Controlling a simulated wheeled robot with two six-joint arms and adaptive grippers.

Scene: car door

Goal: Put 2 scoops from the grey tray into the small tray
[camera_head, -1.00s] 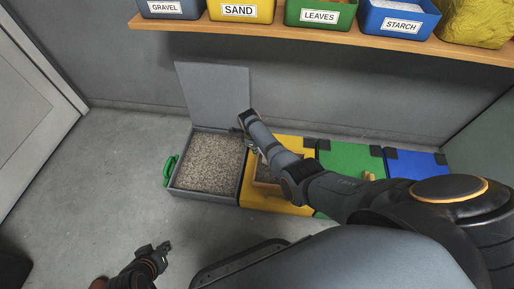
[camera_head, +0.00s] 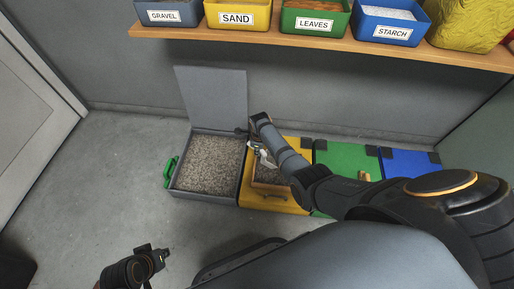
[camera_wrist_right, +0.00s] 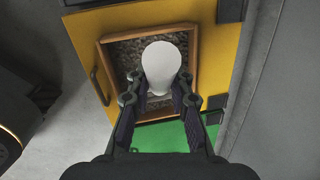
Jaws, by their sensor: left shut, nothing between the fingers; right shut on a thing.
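The grey tray (camera_head: 210,196) stands on the floor with its lid raised and is full of gravel (camera_head: 209,163). The small tray (camera_wrist_right: 195,55), wooden-framed, lies on the yellow lid (camera_wrist_right: 217,45) beside it, and gravel shows inside it. My right gripper (camera_wrist_right: 160,90) is shut on a white scoop (camera_wrist_right: 161,62), above the small tray. The scoop's smooth white face shows; I cannot tell whether it holds gravel. In the head view my right arm partly hides the scoop and the small tray. My left gripper (camera_head: 162,254) is shut and empty, low at the left.
Green (camera_head: 340,157) and blue (camera_head: 405,164) lidded boxes stand right of the yellow one. A wooden shelf (camera_head: 300,42) above carries labelled bins. The floor at left is clear.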

